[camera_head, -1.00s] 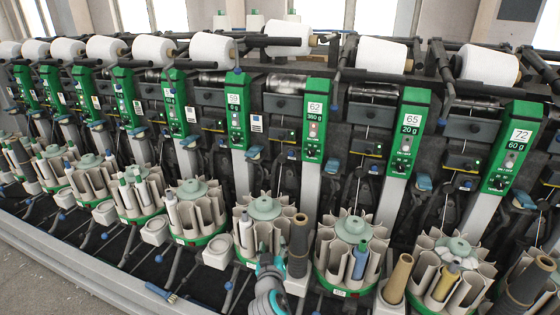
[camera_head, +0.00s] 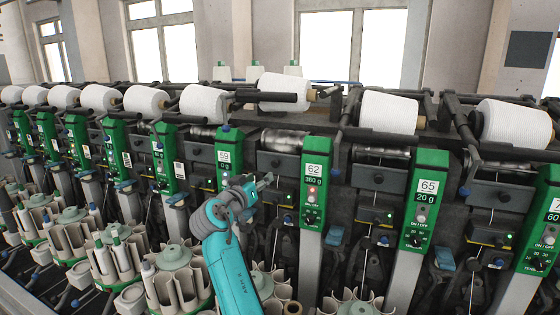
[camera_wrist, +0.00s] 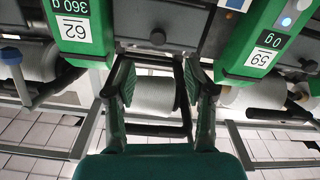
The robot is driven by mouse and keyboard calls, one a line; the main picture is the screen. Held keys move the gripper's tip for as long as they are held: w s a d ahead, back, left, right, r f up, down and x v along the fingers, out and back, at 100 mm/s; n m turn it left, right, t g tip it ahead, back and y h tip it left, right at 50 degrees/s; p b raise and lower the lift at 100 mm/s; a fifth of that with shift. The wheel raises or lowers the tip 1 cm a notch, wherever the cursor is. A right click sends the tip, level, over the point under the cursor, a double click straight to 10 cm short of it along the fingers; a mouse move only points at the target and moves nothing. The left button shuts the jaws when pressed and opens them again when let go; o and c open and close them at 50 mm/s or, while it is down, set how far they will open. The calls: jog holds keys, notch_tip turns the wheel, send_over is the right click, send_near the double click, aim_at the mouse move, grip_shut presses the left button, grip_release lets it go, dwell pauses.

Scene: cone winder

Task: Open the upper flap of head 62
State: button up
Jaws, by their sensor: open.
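Head 62's green panel (camera_head: 314,185) stands right of centre in the head view, its label reading 62 and 360 g. It is upside down at the left of the wrist view (camera_wrist: 80,30). A dark grey flap with a round knob (camera_head: 279,163) lies between the panels of heads 59 and 62; it also shows in the wrist view (camera_wrist: 158,37). I cannot tell whether it is the upper flap named. My gripper (camera_head: 265,182) is in front of this gap, just left of panel 62. In the wrist view its fingers (camera_wrist: 159,78) are apart and nothing is between them.
Head 59's panel (camera_head: 229,156) is close to the left of my gripper, and head 65's panel (camera_head: 425,200) is farther right. A white yarn cone (camera_head: 286,88) lies above, behind a dark bar. A bobbin magazine (camera_head: 178,275) stands below left.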

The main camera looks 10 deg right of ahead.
aim_at(274, 165)
jog(key=x, duration=1.1)
jog(key=shift+w+d+r, duration=0.15)
jog(key=shift+r, duration=0.05)
grip_shut()
